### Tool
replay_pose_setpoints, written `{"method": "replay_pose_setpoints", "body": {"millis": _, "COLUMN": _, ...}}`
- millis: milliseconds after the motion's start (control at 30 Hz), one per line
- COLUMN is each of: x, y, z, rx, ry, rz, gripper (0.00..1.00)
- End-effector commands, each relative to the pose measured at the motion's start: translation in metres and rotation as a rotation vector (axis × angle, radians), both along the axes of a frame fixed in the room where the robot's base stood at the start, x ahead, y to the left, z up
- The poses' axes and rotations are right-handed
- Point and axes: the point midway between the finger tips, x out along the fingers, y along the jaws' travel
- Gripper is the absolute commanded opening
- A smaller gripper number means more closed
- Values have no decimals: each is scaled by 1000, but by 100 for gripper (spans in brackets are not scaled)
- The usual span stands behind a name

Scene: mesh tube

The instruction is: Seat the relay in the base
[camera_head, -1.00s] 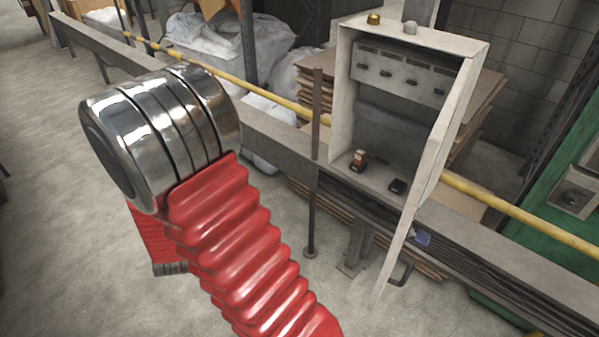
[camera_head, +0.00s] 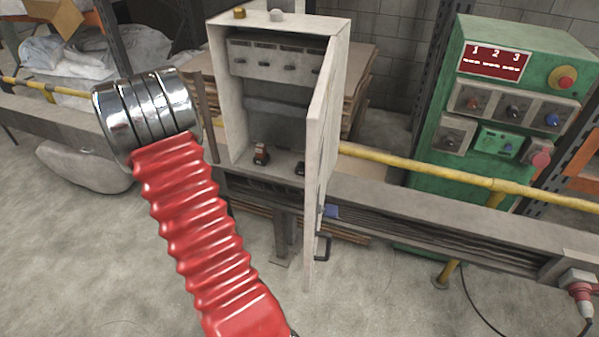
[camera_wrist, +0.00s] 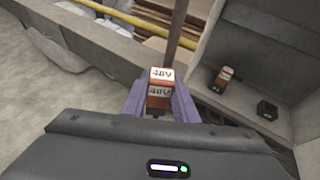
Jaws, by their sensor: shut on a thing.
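In the wrist view my gripper (camera_wrist: 158,104) is shut on an orange relay (camera_wrist: 159,92) with white 48V labels, held between its purple fingers. In the head view my arm's metal wrist is left of the open cabinet; the gripper and held relay are hidden. On the cabinet floor stands a small black base (camera_wrist: 267,109), which looks empty; it also shows in the head view (camera_head: 300,168). Left of it stands a second orange-brown relay (camera_wrist: 223,77) with a pale label, also in the head view (camera_head: 261,153). Whether it sits in a base is unclear.
The grey cabinet (camera_head: 232,105) has its door (camera_head: 322,150) swung open toward me on the right. A thin post (camera_wrist: 178,25) stands close beyond the held relay. A yellow pipe (camera_head: 420,168) runs behind. A green control panel (camera_head: 500,110) stands right.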

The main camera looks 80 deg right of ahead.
Motion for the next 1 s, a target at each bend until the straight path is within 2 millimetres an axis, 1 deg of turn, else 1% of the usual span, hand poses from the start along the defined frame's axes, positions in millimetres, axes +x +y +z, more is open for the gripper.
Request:
{"method": "replay_pose_setpoints", "body": {"millis": 33, "x": -16, "y": -22, "z": -1, "rx": -1, "ry": 0, "rz": -38, "gripper": 3}}
{"method": "replay_pose_setpoints", "body": {"millis": 167, "x": -54, "y": -68, "z": -2, "rx": -2, "ry": -1, "rz": -117, "gripper": 3}}
{"method": "replay_pose_setpoints", "body": {"millis": 200, "x": -67, "y": -81, "z": -3, "rx": -1, "ry": -1, "rz": -141, "gripper": 3}}
{"method": "replay_pose_setpoints", "body": {"millis": 367, "x": -121, "y": -131, "z": -4, "rx": -2, "ry": 0, "rz": -237, "gripper": 3}}
{"method": "replay_pose_setpoints", "body": {"millis": 400, "x": -135, "y": -143, "z": -5, "rx": -2, "ry": 0, "rz": -260, "gripper": 3}}
{"method": "replay_pose_setpoints", "body": {"millis": 467, "x": -157, "y": -160, "z": -6, "rx": -2, "ry": -1, "rz": -295, "gripper": 3}}
{"method": "replay_pose_setpoints", "body": {"millis": 500, "x": -172, "y": -170, "z": -6, "rx": -2, "ry": -1, "rz": -318, "gripper": 3}}
{"method": "replay_pose_setpoints", "body": {"millis": 567, "x": -196, "y": -186, "z": -6, "rx": -3, "ry": -1, "rz": -353, "gripper": 3}}
{"method": "replay_pose_setpoints", "body": {"millis": 600, "x": -211, "y": -195, "z": -7, "rx": -3, "ry": -1, "rz": -375, "gripper": 3}}
{"method": "replay_pose_setpoints", "body": {"millis": 700, "x": -248, "y": -216, "z": -8, "rx": -3, "ry": -1, "rz": -427, "gripper": 3}}
{"method": "replay_pose_setpoints", "body": {"millis": 800, "x": -278, "y": -231, "z": -9, "rx": -3, "ry": -1, "rz": -467, "gripper": 3}}
{"method": "replay_pose_setpoints", "body": {"millis": 900, "x": -297, "y": -239, "z": -9, "rx": -5, "ry": -2, "rz": -492, "gripper": 3}}
{"method": "replay_pose_setpoints", "body": {"millis": 1000, "x": -304, "y": -243, "z": -9, "rx": -5, "ry": -1, "rz": -502, "gripper": 3}}
